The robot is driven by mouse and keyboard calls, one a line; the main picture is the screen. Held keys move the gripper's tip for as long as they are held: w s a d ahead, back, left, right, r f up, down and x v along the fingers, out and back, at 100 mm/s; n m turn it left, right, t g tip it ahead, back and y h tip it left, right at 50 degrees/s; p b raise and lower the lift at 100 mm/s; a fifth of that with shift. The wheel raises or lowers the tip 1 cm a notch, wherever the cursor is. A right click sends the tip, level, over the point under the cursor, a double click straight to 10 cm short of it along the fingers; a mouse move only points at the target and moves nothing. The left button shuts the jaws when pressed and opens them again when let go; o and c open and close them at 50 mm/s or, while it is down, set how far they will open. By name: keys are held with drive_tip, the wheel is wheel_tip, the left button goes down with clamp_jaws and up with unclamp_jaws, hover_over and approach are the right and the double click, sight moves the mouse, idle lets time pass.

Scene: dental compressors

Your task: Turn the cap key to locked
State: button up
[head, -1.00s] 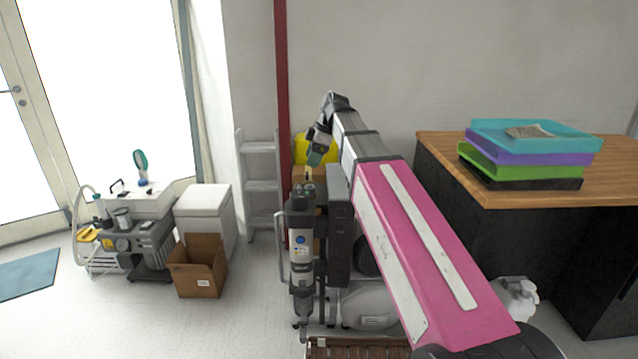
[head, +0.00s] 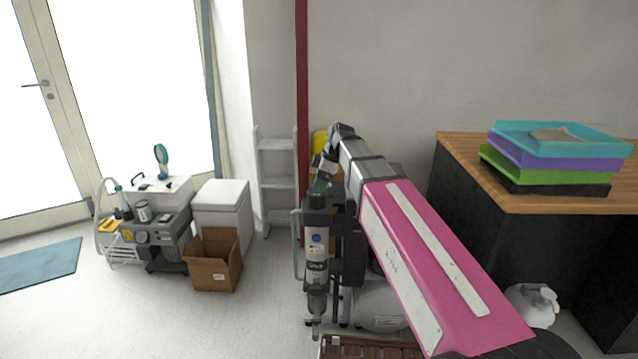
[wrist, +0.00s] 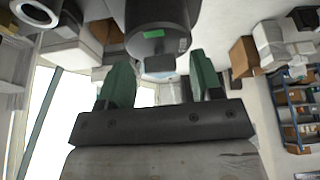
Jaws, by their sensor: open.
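A grey upright cylinder with a blue round mark and labels (head: 316,245) stands on the dark compressor unit in the head view. My gripper (head: 321,188) is just above its top, with green fingers. In the wrist view, a dark round cap (wrist: 158,30) with a small green label (wrist: 182,46) shows beyond the fingers. A small dark tab (wrist: 161,63), seemingly the key, sticks out below the cap. My gripper (wrist: 161,80) is open, with one finger on each side of the tab. I cannot tell whether the fingers touch it. The key's locked mark is not readable.
A white tank (head: 380,307) sits low behind my arm. A wooden-topped counter (head: 462,160) with coloured trays (head: 555,150) stands at right. A ladder (head: 277,180), red pole (head: 302,100) and open cardboard box (head: 213,262) are at left. Floor at front left is clear.

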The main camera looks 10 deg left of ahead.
drive_tip(key=c, duration=0.9)
drive_tip(key=shift+c, duration=0.2)
